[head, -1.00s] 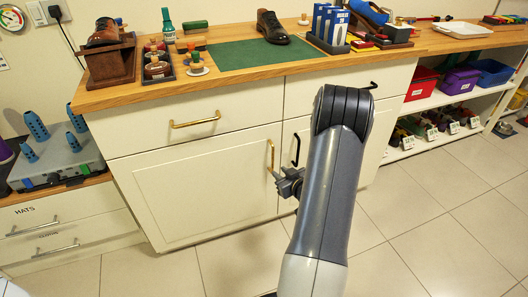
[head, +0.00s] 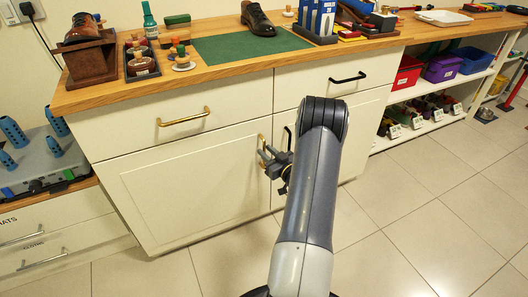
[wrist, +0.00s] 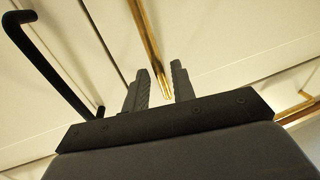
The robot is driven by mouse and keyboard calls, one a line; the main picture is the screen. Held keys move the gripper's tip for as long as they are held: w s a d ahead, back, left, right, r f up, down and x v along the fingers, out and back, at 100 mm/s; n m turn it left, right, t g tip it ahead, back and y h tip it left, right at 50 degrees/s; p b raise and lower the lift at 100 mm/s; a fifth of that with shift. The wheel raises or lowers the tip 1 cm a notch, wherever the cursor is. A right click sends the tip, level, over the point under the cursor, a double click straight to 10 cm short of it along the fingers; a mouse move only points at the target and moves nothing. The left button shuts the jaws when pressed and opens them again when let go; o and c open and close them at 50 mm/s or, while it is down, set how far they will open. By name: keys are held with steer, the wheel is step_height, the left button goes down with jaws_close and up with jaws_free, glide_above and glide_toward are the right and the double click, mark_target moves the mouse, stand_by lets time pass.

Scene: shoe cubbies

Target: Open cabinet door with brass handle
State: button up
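The cabinet door (head: 185,190) with the upright brass handle (head: 260,142) is the left of two white lower doors and sits closed. In the wrist view the brass handle (wrist: 147,40) runs down between my two fingers, with a small gap seen on each side. My gripper (wrist: 160,78) is open around the handle. In the head view my gripper (head: 266,153) is at the handle and hides part of it. Whether a finger touches the handle is too small to tell.
A black upright handle (head: 288,138) on the neighbouring door is close to the right; it also shows in the wrist view (wrist: 45,65). A horizontal brass drawer handle (head: 183,117) is above the door. Tiled floor (head: 145,276) in front is clear.

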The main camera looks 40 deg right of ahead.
steer(key=shift+w, duration=1.05)
jaws_close()
